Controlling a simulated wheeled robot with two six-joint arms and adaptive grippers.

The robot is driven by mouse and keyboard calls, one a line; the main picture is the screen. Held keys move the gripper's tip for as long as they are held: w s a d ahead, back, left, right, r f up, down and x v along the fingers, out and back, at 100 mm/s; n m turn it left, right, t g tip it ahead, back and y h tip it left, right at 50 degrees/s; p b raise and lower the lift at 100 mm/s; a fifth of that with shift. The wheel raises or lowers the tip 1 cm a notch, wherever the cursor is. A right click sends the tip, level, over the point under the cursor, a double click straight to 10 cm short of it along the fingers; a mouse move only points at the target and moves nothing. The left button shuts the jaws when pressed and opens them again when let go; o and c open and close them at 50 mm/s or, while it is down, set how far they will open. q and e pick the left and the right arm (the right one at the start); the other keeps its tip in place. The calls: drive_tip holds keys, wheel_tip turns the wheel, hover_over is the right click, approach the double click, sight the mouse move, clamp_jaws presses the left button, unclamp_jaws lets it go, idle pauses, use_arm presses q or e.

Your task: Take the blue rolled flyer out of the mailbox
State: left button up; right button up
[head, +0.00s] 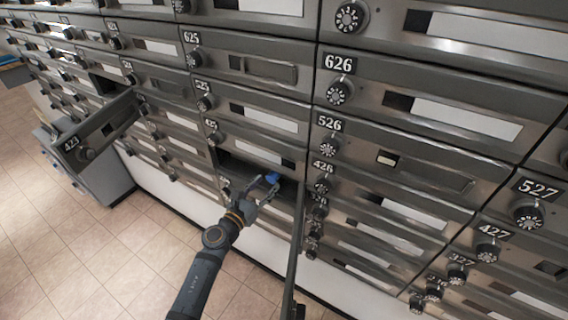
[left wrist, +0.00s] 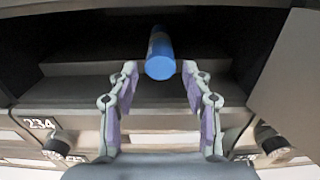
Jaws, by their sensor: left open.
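The blue rolled flyer (left wrist: 160,58) lies in the open mailbox (left wrist: 85,88), its round end facing out in the left wrist view. In the head view it shows as a small blue spot (head: 272,179) at the box opening (head: 235,168). My left gripper (head: 264,187) is at the mouth of this box, below the one marked 425. In the left wrist view its two fingers (left wrist: 158,82) are spread, with the flyer's near end between and just beyond the tips. I cannot tell if they touch it. My right gripper is not in view.
The open box's door (head: 294,250) hangs out on the right of the opening, close to my left arm. Another door marked 423 (head: 95,133) stands open at the left. Closed mailboxes surround both. The tiled floor (head: 130,250) is clear.

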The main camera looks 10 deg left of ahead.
sight(270, 178)
use_arm(q)
drive_tip(key=shift+x, duration=1.95)
drive_tip(key=c, duration=1)
drive_tip(key=shift+o, duration=0.2)
drive_tip(key=shift+r, duration=0.1)
drive_tip(key=shift+r, duration=0.25)
